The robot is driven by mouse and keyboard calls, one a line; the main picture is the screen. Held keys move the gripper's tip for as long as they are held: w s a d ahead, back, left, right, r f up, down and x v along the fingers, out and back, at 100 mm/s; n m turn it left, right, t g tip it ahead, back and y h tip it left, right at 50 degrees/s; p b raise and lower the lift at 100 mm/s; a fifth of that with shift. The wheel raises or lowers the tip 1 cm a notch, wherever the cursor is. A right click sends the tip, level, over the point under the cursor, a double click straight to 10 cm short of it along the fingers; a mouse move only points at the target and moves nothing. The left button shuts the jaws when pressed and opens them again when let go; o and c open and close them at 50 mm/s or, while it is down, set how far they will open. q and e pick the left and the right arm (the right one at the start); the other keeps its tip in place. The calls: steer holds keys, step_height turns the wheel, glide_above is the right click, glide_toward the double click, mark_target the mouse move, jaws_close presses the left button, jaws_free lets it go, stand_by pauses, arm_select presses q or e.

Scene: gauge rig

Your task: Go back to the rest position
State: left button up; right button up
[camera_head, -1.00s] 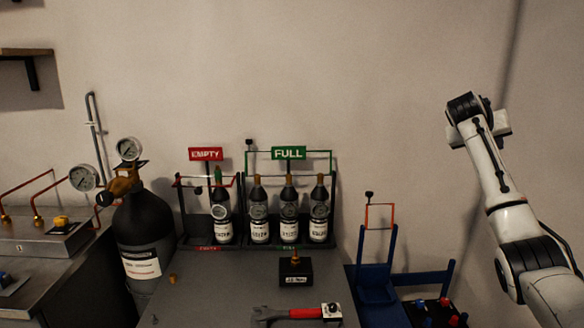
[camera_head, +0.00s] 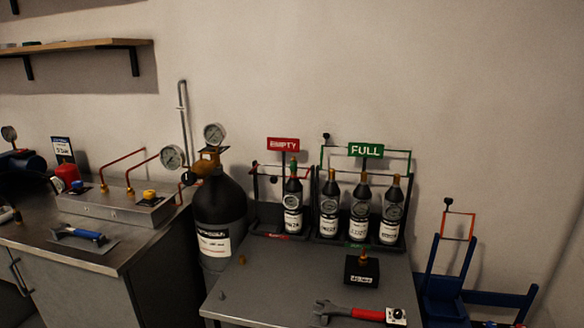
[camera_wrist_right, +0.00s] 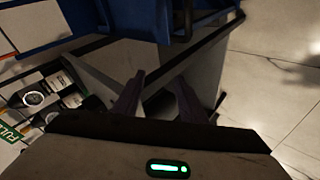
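My right gripper (camera_wrist_right: 158,97) shows in the right wrist view with its two dark fingers apart and nothing between them. It hangs in free air, with a grey table side and pale floor beyond it. Neither of my arms shows in the head view. My left gripper is not in view.
The grey table (camera_head: 260,290) holds the EMPTY rack (camera_head: 283,145), the FULL rack (camera_head: 365,151) with several bottles, a small black block (camera_head: 361,273) and a red-handled wrench (camera_head: 355,312). A dark gas cylinder (camera_head: 220,211) stands left of it. A blue frame (camera_head: 445,285) stands at the right.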

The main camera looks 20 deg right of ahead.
steer(key=s+a+f+g+y, duration=0.1)
steer(key=s+a+f+y, duration=0.3)
steer(key=s+a, duration=0.55)
steer(key=s+a+f+m, duration=0.1)
steer(key=a+m, duration=0.6)
steer(key=a, duration=1.2)
steer(key=shift+a+f+m+t+y, duration=0.3)
steer(key=shift+a+f+t, duration=0.1)
steer(key=shift+f, duration=0.35)
